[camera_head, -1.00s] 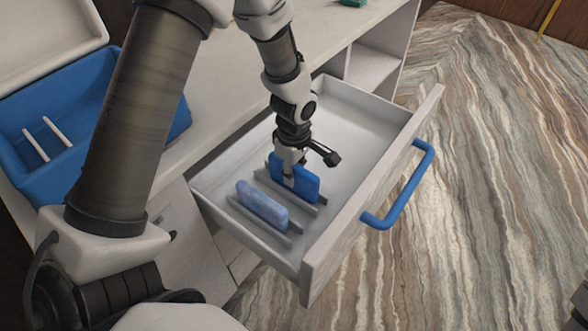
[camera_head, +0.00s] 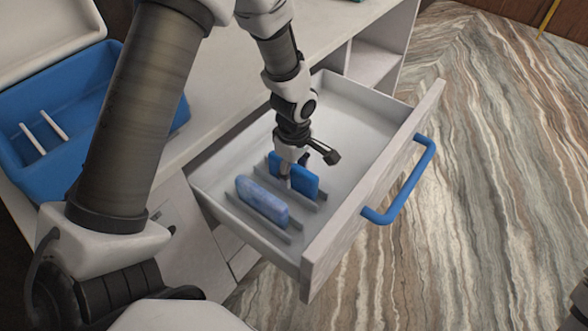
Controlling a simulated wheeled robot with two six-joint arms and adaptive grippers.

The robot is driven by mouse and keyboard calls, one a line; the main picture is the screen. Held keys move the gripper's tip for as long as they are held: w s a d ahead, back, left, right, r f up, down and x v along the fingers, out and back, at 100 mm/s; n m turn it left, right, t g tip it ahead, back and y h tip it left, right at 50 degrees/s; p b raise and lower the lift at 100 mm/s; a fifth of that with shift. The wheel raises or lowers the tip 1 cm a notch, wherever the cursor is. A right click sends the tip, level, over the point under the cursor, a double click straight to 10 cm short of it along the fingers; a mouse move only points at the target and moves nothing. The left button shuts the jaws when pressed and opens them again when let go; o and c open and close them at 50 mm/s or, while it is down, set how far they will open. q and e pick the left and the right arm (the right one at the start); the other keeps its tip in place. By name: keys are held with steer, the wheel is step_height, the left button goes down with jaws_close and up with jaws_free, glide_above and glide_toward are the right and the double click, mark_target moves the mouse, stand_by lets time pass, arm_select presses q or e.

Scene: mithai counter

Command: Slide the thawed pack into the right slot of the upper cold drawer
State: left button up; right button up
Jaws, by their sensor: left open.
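The open upper drawer (camera_head: 349,110) holds two flat packs standing on edge between thin grey dividers. A plain deep-blue pack (camera_head: 305,184), apparently the thawed one, stands in the right-hand slot. A paler, frosted-looking blue pack (camera_head: 262,202) stands in the slot to its left. My left gripper (camera_head: 303,170) is open and points down at the deep-blue pack. One finger is in front of the pack, and the other is partly hidden behind it. The gripper covers part of the pack's upper face, and I cannot tell if the fingers touch it.
The drawer's blue handle (camera_head: 404,184) juts out to the right over striped floor. A blue cool box (camera_head: 88,80) with white dividers and a raised lid stands on the counter (camera_head: 217,88) at left. The back of the drawer is empty.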

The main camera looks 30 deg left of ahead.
arm_select(q)
step_height(320, 180, up, 12)
stand_by(0.4)
